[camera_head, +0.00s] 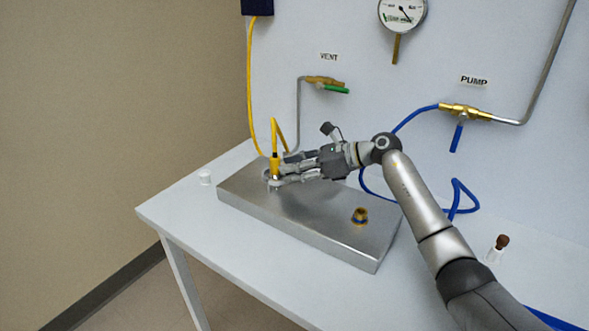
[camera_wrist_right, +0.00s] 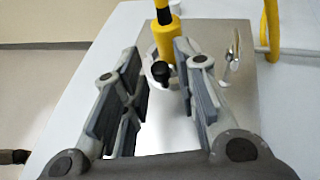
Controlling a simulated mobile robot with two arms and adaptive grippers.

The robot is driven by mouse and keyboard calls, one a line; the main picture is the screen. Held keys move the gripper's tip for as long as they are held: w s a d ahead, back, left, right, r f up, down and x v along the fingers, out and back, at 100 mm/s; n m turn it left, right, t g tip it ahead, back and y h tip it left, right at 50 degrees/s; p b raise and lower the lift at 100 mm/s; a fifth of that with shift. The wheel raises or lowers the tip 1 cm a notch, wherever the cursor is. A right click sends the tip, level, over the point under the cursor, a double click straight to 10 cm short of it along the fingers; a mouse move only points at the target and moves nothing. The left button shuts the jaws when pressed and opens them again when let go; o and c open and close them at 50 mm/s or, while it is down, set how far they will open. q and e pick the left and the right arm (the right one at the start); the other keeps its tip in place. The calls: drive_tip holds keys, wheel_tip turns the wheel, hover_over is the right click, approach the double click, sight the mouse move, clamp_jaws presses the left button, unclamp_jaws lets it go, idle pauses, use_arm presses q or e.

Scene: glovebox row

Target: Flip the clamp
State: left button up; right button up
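A yellow fitting (camera_head: 275,163) with a yellow hose stands upright at the far left end of a steel block (camera_head: 330,240). In the right wrist view, the fitting (camera_wrist_right: 166,40) has a pale ring-like clamp (camera_wrist_right: 153,76) at its base, with a black knob (camera_wrist_right: 160,73) in front. A thin silver lever (camera_wrist_right: 234,50) stands to the right, outside the right finger. My right gripper (camera_head: 273,180) is open at the fitting, its fingers (camera_wrist_right: 157,62) on either side of the knob. Contact cannot be told.
A brass port (camera_head: 360,216) sits on the block's near right part. A white cap (camera_head: 205,177) and a brown-stoppered vial (camera_head: 497,248) stand on the white table (camera_head: 180,205). A blue hose (camera_head: 460,197) and the VENT valve (camera_head: 325,84) are behind my right arm.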

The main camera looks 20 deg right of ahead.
idle(0.3)
drive_tip(key=v, duration=1.2)
drive_tip(key=shift+o, duration=0.2)
